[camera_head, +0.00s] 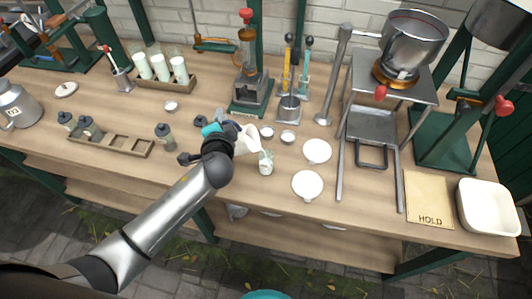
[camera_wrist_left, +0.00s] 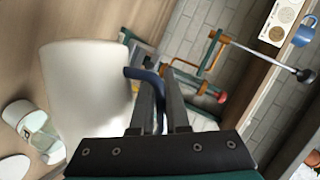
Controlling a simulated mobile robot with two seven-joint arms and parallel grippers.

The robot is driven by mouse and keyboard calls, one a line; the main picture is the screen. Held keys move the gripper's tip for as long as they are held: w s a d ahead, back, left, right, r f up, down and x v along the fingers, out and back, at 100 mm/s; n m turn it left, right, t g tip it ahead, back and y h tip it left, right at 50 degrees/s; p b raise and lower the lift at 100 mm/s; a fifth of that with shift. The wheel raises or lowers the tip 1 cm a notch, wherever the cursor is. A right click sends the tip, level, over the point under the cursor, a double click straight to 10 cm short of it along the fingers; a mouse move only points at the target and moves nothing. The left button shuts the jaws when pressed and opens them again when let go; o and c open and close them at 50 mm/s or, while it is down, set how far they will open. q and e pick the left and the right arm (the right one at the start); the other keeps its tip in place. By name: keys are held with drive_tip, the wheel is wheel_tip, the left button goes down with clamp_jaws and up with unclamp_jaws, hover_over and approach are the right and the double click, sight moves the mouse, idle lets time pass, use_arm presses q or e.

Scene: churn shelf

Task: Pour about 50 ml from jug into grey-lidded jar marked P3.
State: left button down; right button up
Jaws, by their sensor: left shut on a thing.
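My left gripper (camera_head: 226,136) is shut on the blue handle of the cream jug (camera_head: 248,140). The jug is tilted, its mouth end close above a small clear glass jar (camera_head: 266,167) on the bench. In the left wrist view the jug (camera_wrist_left: 85,92) fills the left side, with its handle (camera_wrist_left: 150,80) between my gripper's fingers (camera_wrist_left: 163,105). The glass jar (camera_wrist_left: 38,130) shows at the lower left there, with pale contents. I cannot read a P3 mark on it or see a stream clearly. My right gripper is not in view.
A wooden rack (camera_head: 130,147) holds dark-lidded jars, and another such jar (camera_head: 165,137) stands beside it. White dishes (camera_head: 308,185) lie right of the glass jar. A HOLD board (camera_head: 428,197) and white tub (camera_head: 488,207) are at right.

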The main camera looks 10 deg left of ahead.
use_arm(q)
drive_tip(key=shift+r, duration=0.1)
idle(0.6)
drive_tip(key=shift+w+a+f+n+g+h+b, duration=0.1)
drive_tip(key=shift+a+f+n+h+b, duration=0.1)
drive_tip(key=shift+a+f+n+h, duration=0.45)
drive_tip(key=shift+s+a+f+n+g+h+b, duration=0.15)
drive_tip(key=shift+a+f+n+h, duration=0.2)
drive_tip(key=shift+f+n, duration=0.4)
drive_tip(key=shift+w+a+f+n+g+h+b, duration=0.1)
drive_tip(key=shift+w+a+f+n+h+b, duration=0.1)
drive_tip(key=shift+a+f+n+h, duration=0.55)
drive_tip(key=shift+d+f+m+y, duration=0.2)
drive_tip(key=shift+d+m+y, duration=0.05)
drive_tip(key=shift+d, duration=0.1)
drive_tip(key=f, duration=0.1)
drive_tip(key=a+f+n+h+b, duration=0.1)
drive_tip(key=a+f+n+b, duration=0.1)
drive_tip(key=f, duration=0.1)
drive_tip(key=shift+a+f+h, duration=0.1)
drive_tip(key=shift+a+h, duration=0.1)
drive_tip(key=shift+h, duration=0.1)
drive_tip(key=shift+a+f+n+h+b, duration=0.4)
drive_tip(key=shift+f+n+b, duration=0.15)
drive_tip(key=shift+f, duration=0.25)
drive_tip(key=shift+a+f+n+h+b, duration=0.15)
drive_tip(key=shift+f+n+h+b, duration=0.35)
drive_tip(key=shift+f+n+b, duration=0.3)
